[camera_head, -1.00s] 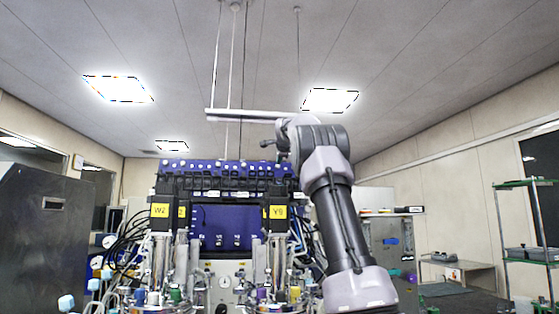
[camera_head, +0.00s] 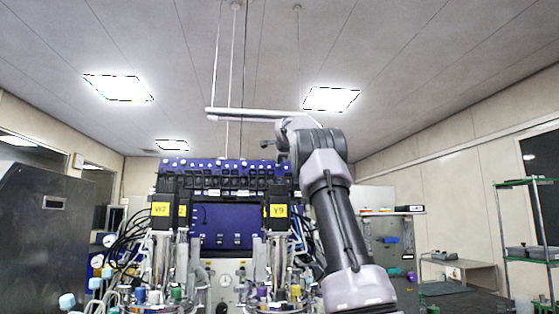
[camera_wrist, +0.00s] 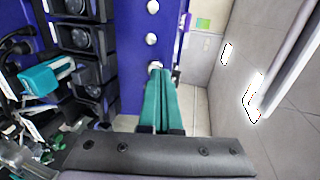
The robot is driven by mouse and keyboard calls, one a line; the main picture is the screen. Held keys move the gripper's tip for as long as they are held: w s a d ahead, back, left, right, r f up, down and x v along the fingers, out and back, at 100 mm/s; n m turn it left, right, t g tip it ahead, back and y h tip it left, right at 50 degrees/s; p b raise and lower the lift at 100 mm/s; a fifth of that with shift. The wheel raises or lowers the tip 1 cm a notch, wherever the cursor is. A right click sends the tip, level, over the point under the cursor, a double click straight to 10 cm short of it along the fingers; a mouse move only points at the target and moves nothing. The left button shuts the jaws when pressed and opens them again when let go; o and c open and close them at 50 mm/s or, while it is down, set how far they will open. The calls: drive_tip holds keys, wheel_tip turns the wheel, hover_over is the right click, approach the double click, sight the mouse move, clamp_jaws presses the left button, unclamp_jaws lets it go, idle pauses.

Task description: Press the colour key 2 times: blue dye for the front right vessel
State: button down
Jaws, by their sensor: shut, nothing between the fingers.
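The bioreactor unit has a blue top strip (camera_head: 225,163) with a row of round white keys along it. In the wrist view, several round white keys (camera_wrist: 152,38) sit on the blue panel (camera_wrist: 130,55). My gripper (camera_wrist: 158,70) has teal fingers, closed together and empty, with the tips at or very near one white key. I cannot tell whether they touch it. Which key stands for blue dye is not readable. The right vessel assembly (camera_head: 276,255) stands under a black block with a yellow label (camera_head: 278,211). In the head view my arm hides the gripper tips.
A left vessel assembly (camera_head: 160,258) stands under another yellow label (camera_head: 160,209). Black cables (camera_head: 128,235) hang at the unit's left. A dark steel cabinet (camera_head: 45,240) stands at far left and a green-framed rack (camera_head: 530,235) at far right. Black modules (camera_wrist: 80,40) line the panel in the wrist view.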

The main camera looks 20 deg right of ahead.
drive_tip(key=shift+w+d+f, duration=0.1)
drive_tip(key=shift+w+d, duration=0.05)
drive_tip(key=shift+w, duration=0.25)
drive_tip(key=shift+w, duration=0.1)
drive_tip(key=shift+w+d+f, duration=0.1)
drive_tip(key=shift+w+f, duration=0.05)
drive_tip(key=shift+w, duration=0.1)
drive_tip(key=shift+v, duration=1.4)
drive_tip(key=shift+s, duration=0.1)
drive_tip(key=shift+v, duration=2.85)
